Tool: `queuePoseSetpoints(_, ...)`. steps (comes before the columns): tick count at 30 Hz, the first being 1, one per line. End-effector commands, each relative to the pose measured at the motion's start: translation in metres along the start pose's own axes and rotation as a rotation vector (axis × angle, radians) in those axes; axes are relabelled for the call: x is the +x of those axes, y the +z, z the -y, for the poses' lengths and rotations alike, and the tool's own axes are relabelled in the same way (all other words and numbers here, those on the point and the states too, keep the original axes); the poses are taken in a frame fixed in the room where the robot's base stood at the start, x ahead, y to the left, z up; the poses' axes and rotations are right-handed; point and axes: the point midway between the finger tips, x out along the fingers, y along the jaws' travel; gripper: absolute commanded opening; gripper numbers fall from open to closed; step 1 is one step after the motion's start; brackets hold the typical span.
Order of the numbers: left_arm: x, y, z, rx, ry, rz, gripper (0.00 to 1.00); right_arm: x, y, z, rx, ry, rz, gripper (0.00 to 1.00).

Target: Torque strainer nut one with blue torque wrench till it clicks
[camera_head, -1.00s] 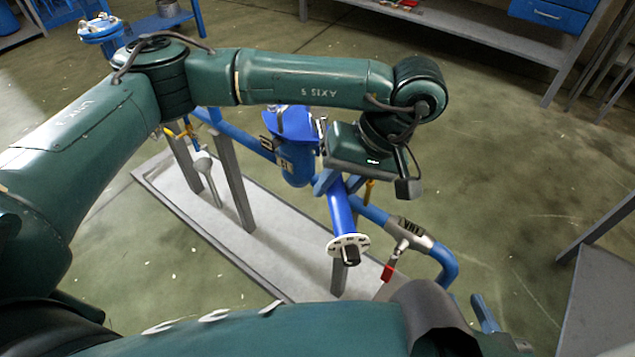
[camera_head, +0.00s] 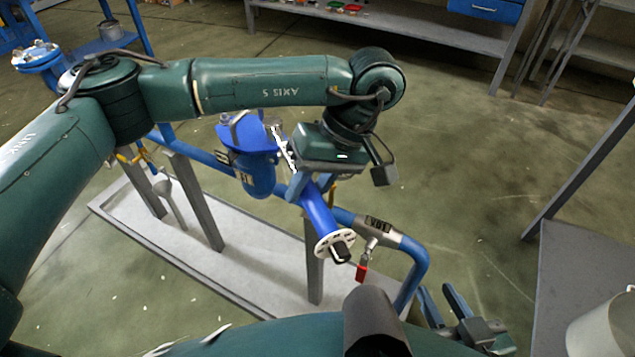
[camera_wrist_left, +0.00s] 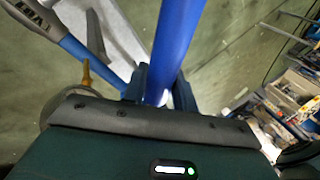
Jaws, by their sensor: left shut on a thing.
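The blue torque wrench (camera_head: 317,210) is held in my left gripper (camera_head: 298,187). Its black end and white slotted disc point down toward me, and its far end reaches toward the strainer. The blue strainer (camera_head: 257,178) with its blue lid (camera_head: 243,132) stands on the pipe, left of my left gripper. Strainer nut one cannot be told apart; small metal parts show at the lid's right edge. In the left wrist view the wrench's blue shaft (camera_wrist_left: 178,40) runs up from between the shut fingers (camera_wrist_left: 160,90). My right gripper (camera_head: 443,303) is low right, fingers apart and empty.
A blue pipe with a grey valve (camera_head: 379,232) and red handle (camera_head: 362,272) runs right of the wrench. Grey posts rise from a pale tray (camera_head: 262,278). A grey table (camera_head: 575,270) with a white container (camera_head: 603,328) is at right.

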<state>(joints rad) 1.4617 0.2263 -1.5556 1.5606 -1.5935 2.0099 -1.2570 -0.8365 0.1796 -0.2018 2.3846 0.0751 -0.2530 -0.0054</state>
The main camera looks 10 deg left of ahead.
Motion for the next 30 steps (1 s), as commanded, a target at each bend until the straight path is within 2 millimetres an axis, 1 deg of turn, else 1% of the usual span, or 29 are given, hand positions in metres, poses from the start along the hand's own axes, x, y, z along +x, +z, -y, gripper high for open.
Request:
queuePoseSetpoints(3,0.004,-0.001,0.008,0.042,0.004,-0.023,0.00,0.001,0.002,0.000,0.000,0.000,-0.002,0.30)
queuePoseSetpoints(6,0.005,0.000,0.012,0.065,0.005,-0.033,0.00,0.001,0.003,0.000,0.000,0.000,-0.002,0.30)
queuePoseSetpoints(14,0.005,0.000,0.013,0.071,0.005,-0.036,0.00,0.001,0.003,0.000,0.000,0.000,-0.001,0.30)
queuePoseSetpoints(18,0.006,-0.001,0.014,0.078,0.006,-0.041,0.00,0.001,0.007,0.000,0.003,0.000,0.006,0.30)
queuePoseSetpoints(30,0.019,-0.005,0.039,0.222,0.015,-0.112,0.00,0.004,0.021,-0.001,0.002,-0.001,0.015,0.30)
